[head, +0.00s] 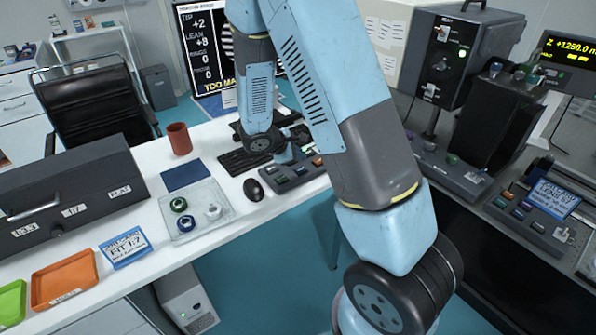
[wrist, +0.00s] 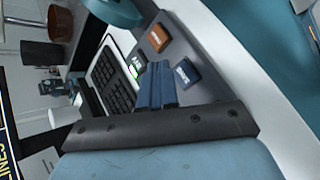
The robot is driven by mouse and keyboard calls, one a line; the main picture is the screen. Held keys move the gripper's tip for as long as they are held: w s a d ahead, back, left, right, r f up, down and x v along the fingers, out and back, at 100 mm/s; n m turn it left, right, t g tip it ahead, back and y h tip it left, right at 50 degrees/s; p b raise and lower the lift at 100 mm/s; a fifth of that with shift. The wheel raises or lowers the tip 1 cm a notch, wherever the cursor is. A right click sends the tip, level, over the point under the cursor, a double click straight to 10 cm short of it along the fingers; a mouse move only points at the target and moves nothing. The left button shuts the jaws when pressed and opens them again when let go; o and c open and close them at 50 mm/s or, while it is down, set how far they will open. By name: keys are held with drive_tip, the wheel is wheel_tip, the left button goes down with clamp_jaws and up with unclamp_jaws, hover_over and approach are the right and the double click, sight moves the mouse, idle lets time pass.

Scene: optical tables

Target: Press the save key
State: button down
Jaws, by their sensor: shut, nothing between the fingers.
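A dark key pad (head: 290,181) with several coloured keys sits on the white table (head: 225,133), right of the mouse. In the wrist view, its face shows an orange key (wrist: 158,38), a blue key (wrist: 187,75) and a green-lit key (wrist: 137,65). Their labels are too small and tilted to read surely, so I cannot tell which is the save key. My gripper (head: 286,156) is shut and empty over the pad's far side. In the wrist view, its blue fingers (wrist: 156,84) point at the pad between the keys. I cannot tell whether they touch it.
A keyboard (head: 240,161) lies behind the pad and a black mouse (head: 253,189) to its left. A monitor (head: 208,50) stands at the back. A brown cup (head: 179,138) and a clear tray (head: 180,234) stand further left. Another control box (head: 530,215) is on the right-hand bench.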

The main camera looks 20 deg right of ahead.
drive_tip(key=shift+r, duration=1.4)
wheel_tip(320, 180, up, 9)
drive_tip(key=m+g+y, duration=0.1)
drive_tip(key=m, duration=0.3)
hover_over(299, 171)
drive_tip(key=s+d, duration=0.3)
drive_tip(key=s, duration=0.1)
drive_tip(key=s+a+r+m+t+y, duration=0.2)
drive_tip(key=s+r+m+y, duration=0.5)
drive_tip(key=s+r, duration=1.2)
drive_tip(key=s+a+m, duration=0.1)
drive_tip(key=s+m, duration=0.1)
drive_tip(key=s, duration=0.2)
drive_tip(key=shift+s+r+m+t, duration=0.2)
drive_tip(key=shift+r+m+t, duration=0.1)
drive_tip(key=shift+m+t, duration=0.1)
drive_tip(key=shift+a, duration=0.1)
